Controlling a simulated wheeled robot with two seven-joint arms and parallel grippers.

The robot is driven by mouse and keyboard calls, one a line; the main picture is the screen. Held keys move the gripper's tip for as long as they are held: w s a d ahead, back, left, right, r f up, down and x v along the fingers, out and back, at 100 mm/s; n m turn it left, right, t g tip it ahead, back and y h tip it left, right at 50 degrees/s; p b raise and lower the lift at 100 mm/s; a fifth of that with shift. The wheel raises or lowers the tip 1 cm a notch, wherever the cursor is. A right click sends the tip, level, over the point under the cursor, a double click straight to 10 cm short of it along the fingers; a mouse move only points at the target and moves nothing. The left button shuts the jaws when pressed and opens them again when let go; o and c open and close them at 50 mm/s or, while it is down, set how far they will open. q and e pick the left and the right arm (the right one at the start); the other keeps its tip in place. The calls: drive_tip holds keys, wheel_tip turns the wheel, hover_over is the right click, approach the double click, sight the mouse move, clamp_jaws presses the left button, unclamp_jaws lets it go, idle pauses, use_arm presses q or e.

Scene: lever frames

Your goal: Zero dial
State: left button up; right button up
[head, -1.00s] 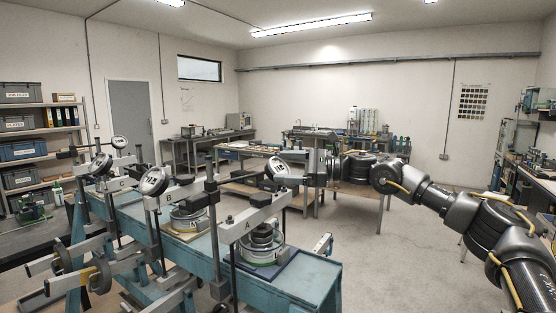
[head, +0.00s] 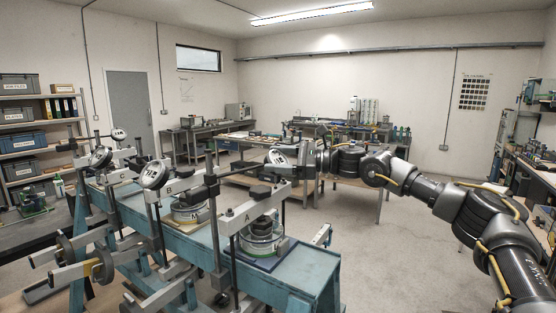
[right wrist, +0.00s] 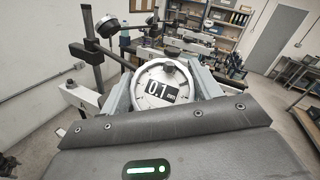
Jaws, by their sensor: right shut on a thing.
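The nearest dial gauge (head: 277,159) sits above the lever frame marked A (head: 247,214). In the right wrist view the dial (right wrist: 160,88) faces me, with a white rim and a black window reading 0.1 and small unclear letters. My right gripper (head: 297,158) reaches in from the right and is shut on this dial's rim. In the right wrist view its two fingers (right wrist: 163,90) lie on either side of the dial. A second dial (head: 154,174) stands over frame B (head: 170,191). Further dials (head: 101,157) stand farther left. My left gripper is not in view.
The frames stand on a long blue bench (head: 290,273). Round weights (head: 262,238) sit under frame A's beam. Arms with round counterweights (head: 102,265) stick out at the front left. Open floor (head: 385,260) lies right of the bench.

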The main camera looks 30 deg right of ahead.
drive_tip(key=m+t+b, duration=0.1)
drive_tip(key=b, duration=0.1)
drive_tip(key=m+t+h+b, duration=0.1)
drive_tip(key=shift+f+m+b, duration=0.3)
drive_tip(key=shift+b, duration=0.05)
drive_tip(key=shift+r+m+t, duration=0.25)
drive_tip(key=shift+m+t, duration=0.05)
drive_tip(key=shift+m, duration=0.2)
drive_tip(key=shift+r, duration=0.1)
drive_tip(key=o, duration=1)
drive_tip(key=shift+w, duration=0.1)
drive_tip(key=shift+d, duration=0.1)
